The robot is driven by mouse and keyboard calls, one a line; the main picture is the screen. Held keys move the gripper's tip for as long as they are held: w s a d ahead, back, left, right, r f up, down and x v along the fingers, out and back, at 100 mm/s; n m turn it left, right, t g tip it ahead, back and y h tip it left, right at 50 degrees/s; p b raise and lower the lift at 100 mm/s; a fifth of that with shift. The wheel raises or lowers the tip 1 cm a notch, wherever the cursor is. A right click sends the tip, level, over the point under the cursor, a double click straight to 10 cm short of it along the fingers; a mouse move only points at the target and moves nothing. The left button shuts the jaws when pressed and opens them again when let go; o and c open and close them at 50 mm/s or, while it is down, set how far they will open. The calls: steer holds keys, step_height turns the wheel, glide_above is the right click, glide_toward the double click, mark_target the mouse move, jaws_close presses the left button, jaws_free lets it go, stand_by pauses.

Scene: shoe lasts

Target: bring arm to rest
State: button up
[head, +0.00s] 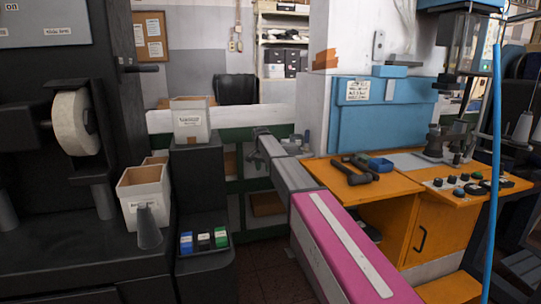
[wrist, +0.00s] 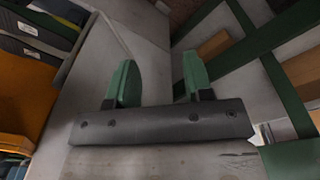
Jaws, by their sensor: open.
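My arm (head: 335,245), with a pink and white link and a grey forearm, reaches from the lower right toward the middle of the head view. My gripper (head: 259,134) is at its far end, small and partly hidden by the forearm. In the wrist view my gripper (wrist: 158,80) shows two green fingers spread wide apart. Nothing is between them. A pale grey surface and green frame bars (wrist: 240,52) lie beyond the fingers, and I cannot tell how far off.
A dark machine with cream bins (head: 145,192) stands at left. A tray of coloured boxes (head: 205,242) sits low beside it. A blue hose (head: 494,150) hangs at right.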

steer(key=s+d+f+n, duration=0.1)
steer(key=s+d+f, duration=0.6)
steer(key=s, duration=0.4)
steer(key=s+d+f+n, duration=0.2)
steer(key=s+d+f, duration=0.55)
steer(key=s, duration=0.25)
steer(key=s+d+f, duration=0.2)
steer(key=s, duration=0.5)
steer(key=s+d+f+n, duration=0.1)
steer(key=s+d+f, duration=0.2)
steer(key=s, duration=0.5)
steer(key=s+d+f+n, duration=0.1)
steer(key=s+d+f, duration=0.1)
steer(key=s, duration=0.5)
steer(key=shift+s+d+f+g+y, duration=0.2)
steer(key=shift+s+d+g+y, duration=0.15)
steer(key=shift+d, duration=0.2)
